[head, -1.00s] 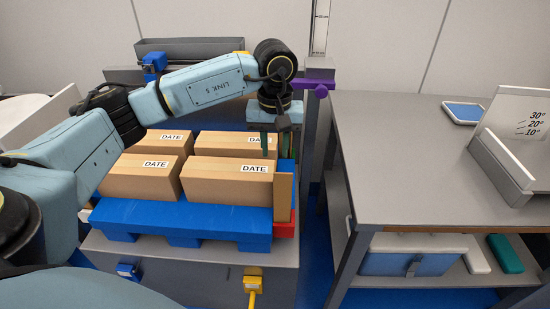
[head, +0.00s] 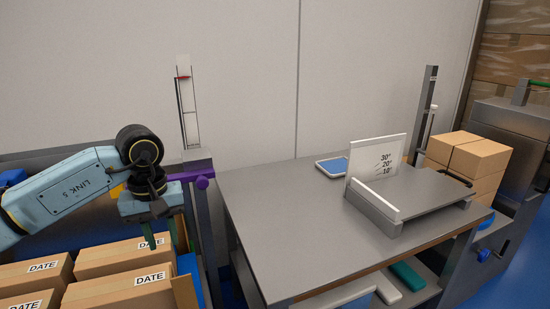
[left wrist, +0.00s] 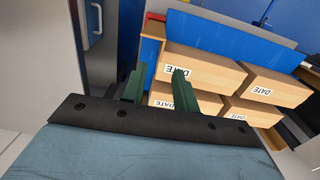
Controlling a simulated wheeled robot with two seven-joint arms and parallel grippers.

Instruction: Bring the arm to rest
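My left arm (head: 70,190) comes in from the left in the head view. Its gripper (head: 168,232) points down above the right edge of a group of cardboard boxes (head: 105,257) labelled DATE. In the left wrist view the two green fingers (left wrist: 155,88) stand apart with nothing between them. Boxes (left wrist: 205,68) lie beyond the fingers there, in front of a blue panel (left wrist: 225,38). Whether the fingers touch a box cannot be told. My right gripper is in neither view.
A grey table (head: 290,215) stands right of the boxes, with an angle-marked stand (head: 376,168) and a blue-topped tablet (head: 340,164) on it. A purple bracket (head: 195,173) on a post stands close behind my left gripper. Stacked boxes (head: 468,155) stand far right.

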